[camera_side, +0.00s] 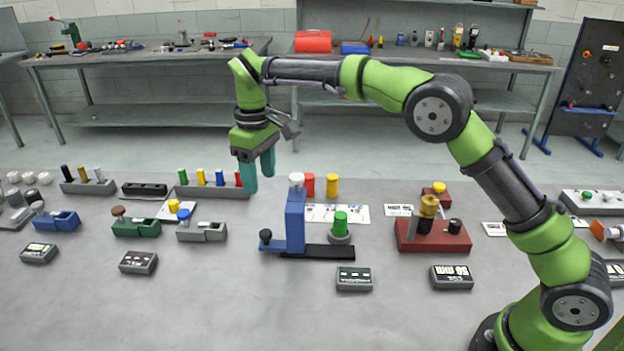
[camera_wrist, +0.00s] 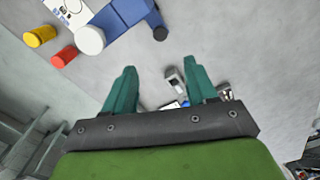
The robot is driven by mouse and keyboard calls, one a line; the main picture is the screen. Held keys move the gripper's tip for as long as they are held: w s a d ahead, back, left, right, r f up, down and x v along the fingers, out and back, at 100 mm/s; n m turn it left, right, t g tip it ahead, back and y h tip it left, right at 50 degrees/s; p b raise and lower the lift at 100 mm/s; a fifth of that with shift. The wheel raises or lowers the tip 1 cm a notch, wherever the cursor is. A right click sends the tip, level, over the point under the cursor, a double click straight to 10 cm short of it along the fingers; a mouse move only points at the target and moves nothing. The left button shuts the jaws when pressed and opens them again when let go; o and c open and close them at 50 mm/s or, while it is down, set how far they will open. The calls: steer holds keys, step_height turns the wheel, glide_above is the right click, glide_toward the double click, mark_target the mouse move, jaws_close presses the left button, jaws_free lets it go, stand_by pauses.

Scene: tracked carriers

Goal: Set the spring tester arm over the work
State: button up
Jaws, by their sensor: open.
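A blue upright stand (camera_side: 295,221) with a white knob (camera_side: 296,179) on top stands on a black base bar (camera_side: 318,252) in the middle of the bench. A black knob (camera_side: 265,236) sits at its left. A green cylinder (camera_side: 341,221) stands on a grey round foot at its right. I cannot tell for sure that this is the spring tester. My gripper (camera_side: 259,178) is open and empty, pointing down to the left of and behind the blue stand, touching nothing visible. In the wrist view, the white knob (camera_wrist: 90,40) and blue body (camera_wrist: 128,12) lie beyond the fingers (camera_wrist: 160,66).
Red (camera_side: 309,185) and yellow (camera_side: 332,186) cylinders stand behind the blue stand. A red fixture (camera_side: 433,237) with a brass-coloured post is at right. A rack of coloured pegs (camera_side: 212,190) and small grey (camera_side: 201,231) and green fixtures (camera_side: 137,227) are at left. The front of the bench is mostly clear.

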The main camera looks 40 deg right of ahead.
mark_target(266, 232)
step_height(266, 232, down, 15)
steer(key=shift+r, duration=0.2)
jaws_close()
stand_by(0.4)
